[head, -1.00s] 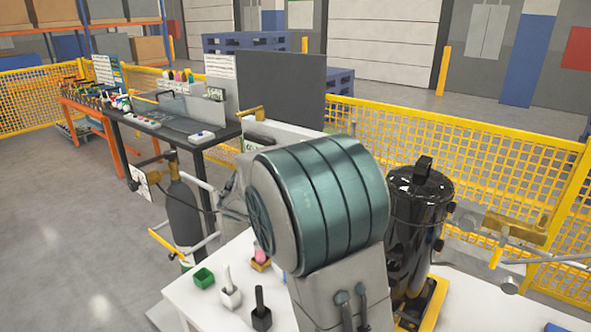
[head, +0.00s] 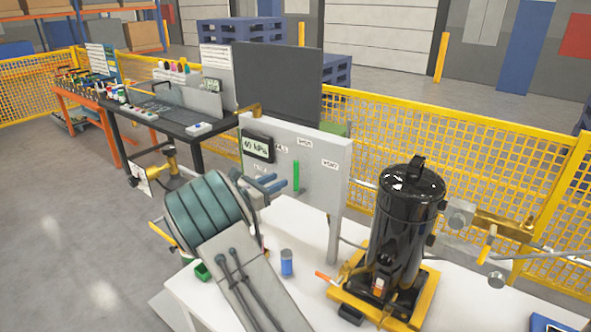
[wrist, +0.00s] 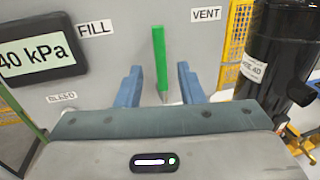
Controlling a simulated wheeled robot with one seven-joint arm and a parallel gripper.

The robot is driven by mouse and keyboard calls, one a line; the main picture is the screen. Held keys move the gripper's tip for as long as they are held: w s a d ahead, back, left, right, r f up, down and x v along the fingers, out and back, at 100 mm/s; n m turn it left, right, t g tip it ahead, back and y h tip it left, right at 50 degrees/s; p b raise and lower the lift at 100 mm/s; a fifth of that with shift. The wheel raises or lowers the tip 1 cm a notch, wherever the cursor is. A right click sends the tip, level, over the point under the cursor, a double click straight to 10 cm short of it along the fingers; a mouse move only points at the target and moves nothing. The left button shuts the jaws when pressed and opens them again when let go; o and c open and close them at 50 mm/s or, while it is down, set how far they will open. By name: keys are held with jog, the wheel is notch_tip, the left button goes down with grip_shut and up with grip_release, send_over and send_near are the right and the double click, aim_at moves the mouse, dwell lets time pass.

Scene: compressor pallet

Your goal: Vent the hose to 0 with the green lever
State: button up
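The green lever (head: 296,177) stands upright on the pale panel (head: 318,200). In the wrist view the green lever (wrist: 160,60) stands between the FILL label (wrist: 95,28) and the VENT label (wrist: 206,14). My gripper (wrist: 160,84) is open, with one blue finger on each side of the lever's lower part and a visible gap on both sides. In the head view my gripper (head: 271,184) is just left of the lever. The gauge display (wrist: 40,52) reads 40 kPa; its left edge is cut off in the wrist view. The hose is not clearly identifiable.
A black tank (head: 405,225) on a yellow base stands right of the panel, with brass fittings (head: 500,225) beyond it. A blue cylinder (head: 287,262) stands on the white table (head: 300,308) in front of the panel. Yellow mesh fencing (head: 480,150) runs behind.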

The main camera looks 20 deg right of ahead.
jog(key=p, duration=0.2)
send_over(296, 194)
jog(key=shift+w+d, duration=0.15)
jog(key=shift+w, duration=0.2)
grip_shut()
